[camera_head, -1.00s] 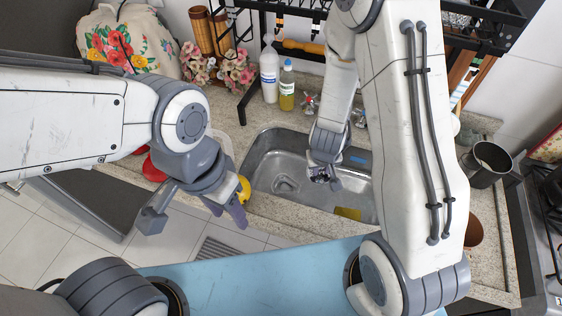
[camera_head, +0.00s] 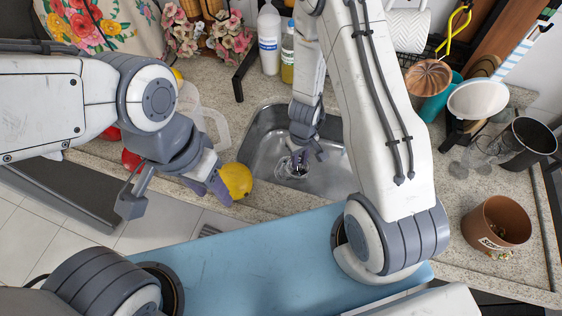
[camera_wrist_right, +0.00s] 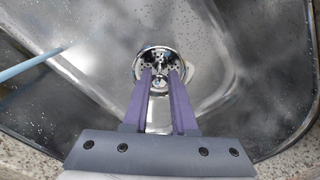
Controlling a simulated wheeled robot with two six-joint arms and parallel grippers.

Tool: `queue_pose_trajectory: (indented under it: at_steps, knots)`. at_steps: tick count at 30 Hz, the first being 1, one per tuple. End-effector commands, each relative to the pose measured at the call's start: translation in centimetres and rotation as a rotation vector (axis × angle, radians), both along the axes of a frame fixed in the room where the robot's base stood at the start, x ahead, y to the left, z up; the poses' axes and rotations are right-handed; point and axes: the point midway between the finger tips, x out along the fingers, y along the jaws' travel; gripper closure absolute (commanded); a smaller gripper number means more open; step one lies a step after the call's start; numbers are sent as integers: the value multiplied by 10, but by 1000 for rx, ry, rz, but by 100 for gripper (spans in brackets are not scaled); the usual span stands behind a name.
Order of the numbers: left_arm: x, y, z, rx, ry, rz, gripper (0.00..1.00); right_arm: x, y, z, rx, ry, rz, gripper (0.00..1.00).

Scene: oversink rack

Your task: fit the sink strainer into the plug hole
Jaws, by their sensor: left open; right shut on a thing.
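The shiny metal sink strainer (camera_wrist_right: 158,62), with small holes and a centre knob, shows in the right wrist view at the tips of my right gripper (camera_wrist_right: 160,74). The purple fingers are shut on its knob. In the head view my right gripper (camera_head: 299,158) points down into the steel sink (camera_head: 263,146), at the plug hole area (camera_head: 284,168). The strainer and fingers largely cover the hole, so I cannot tell whether the strainer sits in it or just above.
A yellow fruit (camera_head: 236,180) lies by my left gripper. A white bottle (camera_head: 269,40) and a yellow-green bottle (camera_head: 287,55) stand behind the sink. A brown pot (camera_head: 497,224) and a black container (camera_head: 527,143) stand on the right counter.

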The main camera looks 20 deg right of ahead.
Motion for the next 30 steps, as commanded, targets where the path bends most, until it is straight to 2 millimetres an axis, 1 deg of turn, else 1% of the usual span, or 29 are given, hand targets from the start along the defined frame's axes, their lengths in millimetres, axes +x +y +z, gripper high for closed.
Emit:
queue_pose_trajectory:
  at_steps: [1,8,11,15,18,26,30]
  knots:
    - [0,0,-5,0,0,0,50,2,1,-8,0,0,-6,100]
    - [0,0,-10,0,0,0,50,4,3,-16,0,-1,-17,100]
    - [0,0,-20,0,0,0,50,4,4,-26,0,-1,-17,100]
    - [0,0,-40,0,0,0,50,4,4,-46,0,-1,-17,100]
    - [0,0,-50,0,0,0,50,4,3,-55,0,-1,-18,100]
    - [0,0,-47,0,0,0,50,4,3,-53,0,-1,-19,100]
    - [0,0,-52,0,0,0,50,4,2,-57,0,-1,-19,100]
